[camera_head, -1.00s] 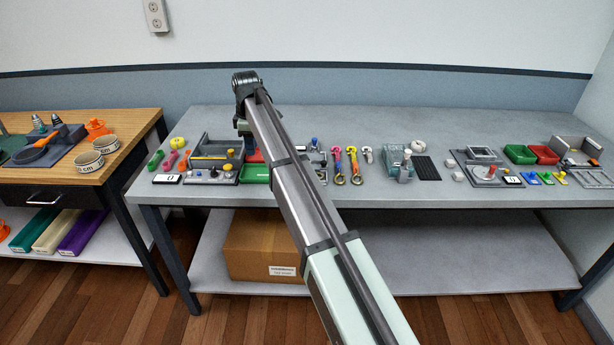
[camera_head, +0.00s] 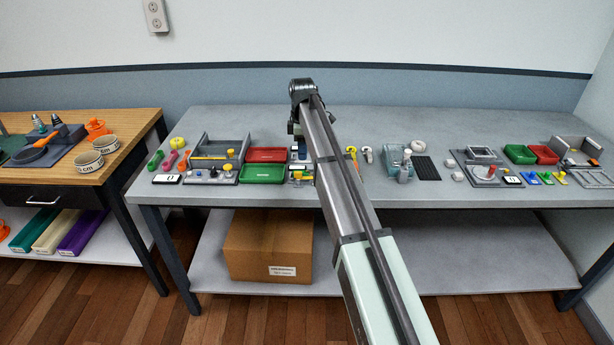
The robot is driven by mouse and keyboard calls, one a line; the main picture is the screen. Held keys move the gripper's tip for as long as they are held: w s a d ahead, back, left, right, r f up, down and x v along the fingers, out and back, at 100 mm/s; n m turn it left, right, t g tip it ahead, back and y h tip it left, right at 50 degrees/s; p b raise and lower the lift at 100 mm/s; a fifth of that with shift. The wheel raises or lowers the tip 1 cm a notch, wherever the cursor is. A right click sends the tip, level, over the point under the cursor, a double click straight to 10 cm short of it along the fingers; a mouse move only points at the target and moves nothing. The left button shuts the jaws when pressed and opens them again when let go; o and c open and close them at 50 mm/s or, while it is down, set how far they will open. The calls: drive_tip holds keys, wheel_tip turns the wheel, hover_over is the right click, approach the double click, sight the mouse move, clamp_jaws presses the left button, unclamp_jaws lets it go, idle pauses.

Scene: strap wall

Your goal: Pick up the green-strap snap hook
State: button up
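My arm reaches from the bottom of the picture up over the grey bench (camera_head: 270,122). My gripper (camera_head: 297,130) is at its far end, above the middle-left of the bench. Its fingers are small and mostly hidden by my arm, so I cannot see whether they are open or shut. A strap with yellow and orange parts (camera_head: 352,156) and a pale hook (camera_head: 367,154) lie just right of my arm. I cannot make out a green-strap snap hook; my arm covers part of that row.
A red tray (camera_head: 267,155) and a green tray (camera_head: 263,173) lie left of my arm. A grey fixture (camera_head: 215,147) stands further left. A teal-grey device (camera_head: 396,160) and a dark ribbed mat (camera_head: 428,168) lie right. The bench's back strip is clear.

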sight(309, 175)
drive_tip(key=shift+s+a+f, duration=0.1)
drive_tip(key=shift+a+f, duration=0.05)
drive_tip(key=shift+f, duration=1.8)
drive_tip(key=shift+s+a+f, duration=0.1)
drive_tip(key=shift+f, duration=1.85)
clamp_jaws()
